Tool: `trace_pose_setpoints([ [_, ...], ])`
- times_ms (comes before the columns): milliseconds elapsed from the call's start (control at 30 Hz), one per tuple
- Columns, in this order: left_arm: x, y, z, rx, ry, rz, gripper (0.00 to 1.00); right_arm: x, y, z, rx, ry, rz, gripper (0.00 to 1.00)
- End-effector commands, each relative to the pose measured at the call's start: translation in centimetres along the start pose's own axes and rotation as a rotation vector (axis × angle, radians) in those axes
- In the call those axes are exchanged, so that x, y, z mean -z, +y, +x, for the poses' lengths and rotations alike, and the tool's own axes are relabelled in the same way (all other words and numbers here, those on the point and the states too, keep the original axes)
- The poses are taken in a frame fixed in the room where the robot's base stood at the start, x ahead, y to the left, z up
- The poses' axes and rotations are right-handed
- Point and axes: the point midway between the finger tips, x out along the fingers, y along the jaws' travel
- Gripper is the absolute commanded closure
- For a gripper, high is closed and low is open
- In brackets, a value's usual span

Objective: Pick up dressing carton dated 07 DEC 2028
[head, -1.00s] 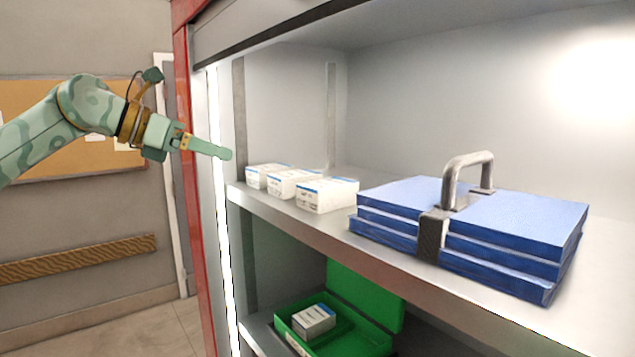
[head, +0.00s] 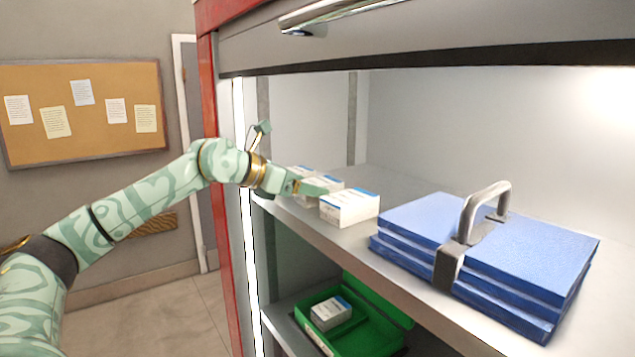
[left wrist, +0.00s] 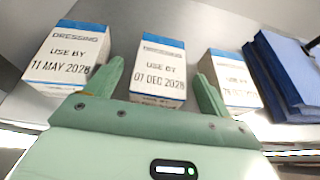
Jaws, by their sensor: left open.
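The dressing carton marked USE BY 07 DEC 2028 (left wrist: 158,73) is white with a blue top edge and stands in the middle of the left wrist view. My left gripper (left wrist: 161,82) is open, with one finger on each side of this carton's near end. In the head view my left gripper (head: 318,188) reaches over the shelf edge at the cartons and partly hides them. A carton marked 11 MAY 2028 (left wrist: 68,58) stands to the left. A third carton (left wrist: 231,80) stands to the right, its date partly hidden by a finger. My right gripper is not in view.
Below, an open green box (head: 372,333) holds another small carton (head: 331,313). A red cabinet edge (head: 215,150) stands at the left.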

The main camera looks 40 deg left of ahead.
Motion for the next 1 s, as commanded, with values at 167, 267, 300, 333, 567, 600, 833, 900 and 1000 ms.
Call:
trace_pose_setpoints([
  [167, 0.0, 0.0, 0.4, 0.0, -0.001, 0.0, 0.18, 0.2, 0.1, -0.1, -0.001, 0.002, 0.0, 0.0],
  [267, 0.1, 0.0, 0.4, 0.0, -0.001, 0.0, 0.24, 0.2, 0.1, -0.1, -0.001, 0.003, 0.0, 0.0],
  [300, 0.1, 0.0, 0.4, 0.0, -0.001, 0.0, 0.35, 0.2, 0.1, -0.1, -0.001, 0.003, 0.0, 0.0],
  [333, 0.1, 0.0, 0.4, 0.0, -0.001, 0.0, 0.43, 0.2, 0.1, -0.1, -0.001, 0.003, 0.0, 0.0],
  [567, 0.0, 0.0, 0.3, 0.0, -0.001, 0.0, 0.68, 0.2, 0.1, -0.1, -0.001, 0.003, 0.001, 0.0],
  [600, 0.0, 0.0, 0.3, 0.0, -0.001, 0.0, 0.68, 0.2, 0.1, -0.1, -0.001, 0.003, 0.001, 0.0],
  [833, -0.5, 0.0, 0.2, -0.001, -0.003, 0.001, 0.68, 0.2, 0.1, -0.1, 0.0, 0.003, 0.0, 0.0],
  [900, -1.0, 0.0, -0.1, -0.001, -0.003, 0.002, 0.68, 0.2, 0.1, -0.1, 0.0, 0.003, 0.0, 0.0],
  [1000, -2.2, 0.0, -0.5, 0.0, -0.005, 0.001, 0.68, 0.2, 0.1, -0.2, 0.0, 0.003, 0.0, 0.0],
])
